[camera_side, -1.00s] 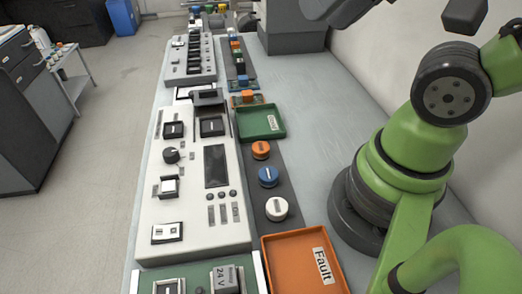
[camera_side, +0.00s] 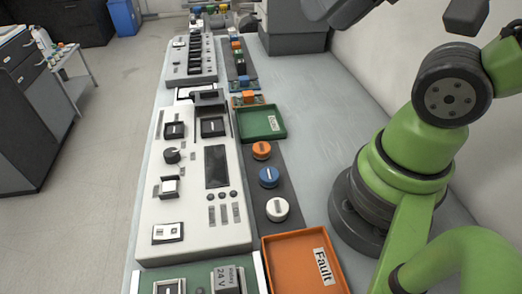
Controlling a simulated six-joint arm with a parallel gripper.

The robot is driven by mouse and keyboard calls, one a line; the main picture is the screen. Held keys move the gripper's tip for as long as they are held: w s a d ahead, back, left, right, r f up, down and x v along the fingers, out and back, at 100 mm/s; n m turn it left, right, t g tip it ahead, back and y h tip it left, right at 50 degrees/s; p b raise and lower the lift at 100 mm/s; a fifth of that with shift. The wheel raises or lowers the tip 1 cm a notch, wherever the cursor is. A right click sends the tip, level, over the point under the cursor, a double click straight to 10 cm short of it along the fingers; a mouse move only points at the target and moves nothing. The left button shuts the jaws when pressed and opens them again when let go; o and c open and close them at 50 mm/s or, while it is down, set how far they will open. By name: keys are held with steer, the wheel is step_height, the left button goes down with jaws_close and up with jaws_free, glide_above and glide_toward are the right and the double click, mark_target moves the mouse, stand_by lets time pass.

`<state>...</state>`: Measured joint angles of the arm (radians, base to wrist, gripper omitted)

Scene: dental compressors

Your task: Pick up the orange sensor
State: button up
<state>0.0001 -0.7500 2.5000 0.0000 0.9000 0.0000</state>
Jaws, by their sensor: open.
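The orange sensor (camera_side: 261,150) is a short round orange puck with a pale mark on top. It stands on a dark strip (camera_side: 284,207) to the right of the white control panel. A blue puck (camera_side: 268,177) and a white puck (camera_side: 277,209) stand in line with it, nearer the camera. Nothing touches the orange sensor. My green arm is at the right, and dark parts of it are cut off by the top edge. My gripper's fingertips do not show.
A green tray (camera_side: 254,133) lies just beyond the orange sensor. An orange tray labelled Fault (camera_side: 289,276) lies nearest the camera. The white control panel (camera_side: 157,211) borders the strip on the left. The grey bench top (camera_side: 318,125) is clear to the right.

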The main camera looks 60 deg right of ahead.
steer(key=shift+o, duration=0.4)
steer(key=o, duration=0.5)
steer(key=shift+c, duration=0.2)
steer(key=n+g+h, duration=0.2)
steer(key=n+g, duration=0.5)
steer(key=n, duration=2.1)
glide_above(261, 147)
step_height(261, 147, down, 20)
steer(key=shift+f, duration=5.15)
